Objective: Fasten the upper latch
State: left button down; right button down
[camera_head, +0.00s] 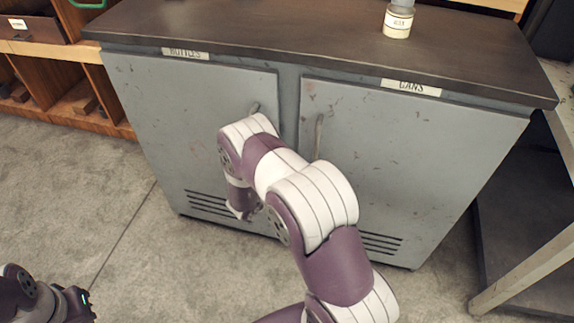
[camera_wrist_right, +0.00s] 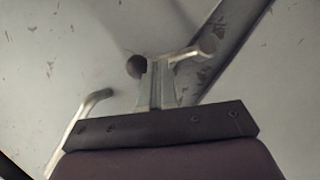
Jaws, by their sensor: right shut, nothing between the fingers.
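No piece I can name as an upper latch shows. A grey metal cabinet has a left door (camera_head: 170,120) and a right door (camera_head: 420,150), both closed.
The dark cabinet top (camera_head: 290,38) holds a labelled bottle (camera_head: 398,20) near the back. A wooden shelf unit (camera_head: 60,85) stands at the left, and a table leg (camera_head: 520,275) at the right. The grey floor (camera_head: 150,270) in front is clear.

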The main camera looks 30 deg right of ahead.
pick_arm(q)
notch_tip(320, 180, up, 3)
jog(key=shift+r+p, duration=0.15)
jog(key=shift+p, duration=1.05)
pick_arm(e)
jog(key=s+d+f+m+t+y, duration=0.1)
jog(key=m, duration=0.1)
jog(key=s+d+f+m+t+y, duration=0.1)
jog(key=f+m+t+y, duration=0.1)
jog(key=shift+s+d, duration=0.25)
jog(key=shift+s, duration=0.1)
jog(key=shift+d, duration=0.1)
